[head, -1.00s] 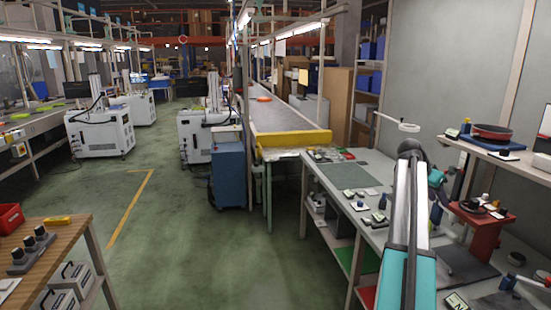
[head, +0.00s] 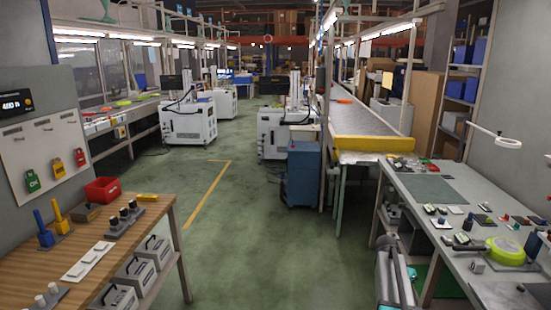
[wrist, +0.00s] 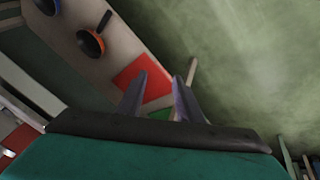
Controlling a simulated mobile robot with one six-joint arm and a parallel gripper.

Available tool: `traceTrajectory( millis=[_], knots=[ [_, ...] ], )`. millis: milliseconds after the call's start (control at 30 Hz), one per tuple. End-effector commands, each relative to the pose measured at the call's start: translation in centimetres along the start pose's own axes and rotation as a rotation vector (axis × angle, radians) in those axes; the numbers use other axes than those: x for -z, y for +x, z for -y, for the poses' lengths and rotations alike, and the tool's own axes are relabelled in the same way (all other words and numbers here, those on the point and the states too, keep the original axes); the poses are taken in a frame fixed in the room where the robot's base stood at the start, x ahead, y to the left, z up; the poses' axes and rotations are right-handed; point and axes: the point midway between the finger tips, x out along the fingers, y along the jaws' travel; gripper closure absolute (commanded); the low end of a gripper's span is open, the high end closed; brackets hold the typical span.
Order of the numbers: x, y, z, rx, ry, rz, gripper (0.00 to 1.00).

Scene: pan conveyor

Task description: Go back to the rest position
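My gripper (wrist: 160,80) shows in the wrist view with its two fingers apart and nothing between them. It hangs over the green floor beside a bench or shelf edge. A grey part of my arm (head: 395,275) shows low in the head view, in front of the right workbench (head: 425,187). My gripper itself is not visible in the head view. In the wrist view, a dark pan with an orange rim (wrist: 91,42) and part of a blue pan (wrist: 46,5) lie on a pale surface, away from the fingers.
A lime-green round item (head: 506,250) lies on the right workbench among small parts. A conveyor with a yellow end (head: 374,143) and a blue cabinet (head: 304,174) stand ahead. A wooden table (head: 120,240) with a red bin (head: 103,189) is at left. The floor (head: 240,250) between is clear.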

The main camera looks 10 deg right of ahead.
Motion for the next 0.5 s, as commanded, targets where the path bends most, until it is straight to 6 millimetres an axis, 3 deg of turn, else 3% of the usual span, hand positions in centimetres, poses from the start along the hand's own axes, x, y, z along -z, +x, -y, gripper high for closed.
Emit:
traceTrajectory(
  millis=[33,200,500],
  knots=[
    [-2.4,0.8,1.0,0.000,-0.033,0.014,0.67],
    [-9.2,3.1,3.8,0.001,-0.136,0.061,0.67],
    [-21.4,6.7,6.5,0.000,-0.322,0.144,0.67]
  ],
)
